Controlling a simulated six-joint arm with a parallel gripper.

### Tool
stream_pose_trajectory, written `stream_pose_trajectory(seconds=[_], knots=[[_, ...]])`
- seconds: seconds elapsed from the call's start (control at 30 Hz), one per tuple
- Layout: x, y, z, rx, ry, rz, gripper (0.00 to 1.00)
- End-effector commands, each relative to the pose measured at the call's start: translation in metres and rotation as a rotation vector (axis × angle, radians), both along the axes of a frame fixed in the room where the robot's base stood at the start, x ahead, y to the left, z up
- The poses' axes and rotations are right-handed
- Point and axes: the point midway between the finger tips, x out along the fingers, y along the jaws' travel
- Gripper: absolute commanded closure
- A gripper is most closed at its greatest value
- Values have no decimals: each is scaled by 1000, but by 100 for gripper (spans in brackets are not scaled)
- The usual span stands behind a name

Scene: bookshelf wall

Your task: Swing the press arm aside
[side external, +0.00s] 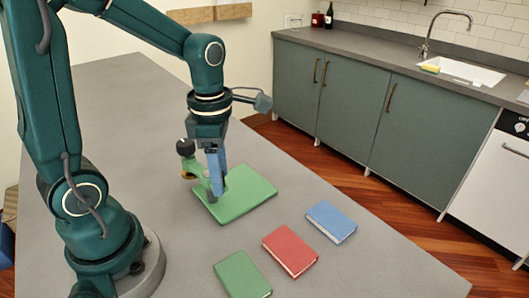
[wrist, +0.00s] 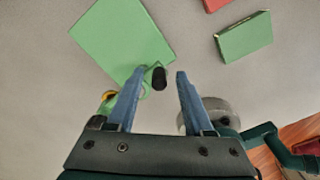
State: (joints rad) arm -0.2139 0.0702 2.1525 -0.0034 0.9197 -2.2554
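The green press has a flat base plate (side external: 243,193) lying on the grey table; the plate also shows in the wrist view (wrist: 125,40). A green press arm (side external: 197,165) stands at the plate's left side, with a black knob (side external: 185,147) at its top and a yellowish part low down. In the wrist view the black knob (wrist: 159,78) appears between my fingertips, with clear gaps on both sides. My gripper (side external: 217,190) points down with blue fingers beside the press arm. It is open and empty (wrist: 160,72). I cannot tell whether a finger touches the press arm.
A green book (side external: 242,275), a red book (side external: 290,251) and a blue book (side external: 331,222) lie on the table to the right of the press. The table behind the press is clear. A counter with a sink (side external: 465,70) stands beyond the table.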

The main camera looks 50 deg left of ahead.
Motion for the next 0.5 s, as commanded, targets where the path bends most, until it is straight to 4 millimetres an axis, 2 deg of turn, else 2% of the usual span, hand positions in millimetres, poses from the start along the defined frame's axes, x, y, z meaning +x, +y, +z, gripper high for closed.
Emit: stream_pose_trajectory(seconds=[0.23,0.5], knots=[[1,1,6,3,-5,0,48],[1,1,39,1,-5,0,48]])
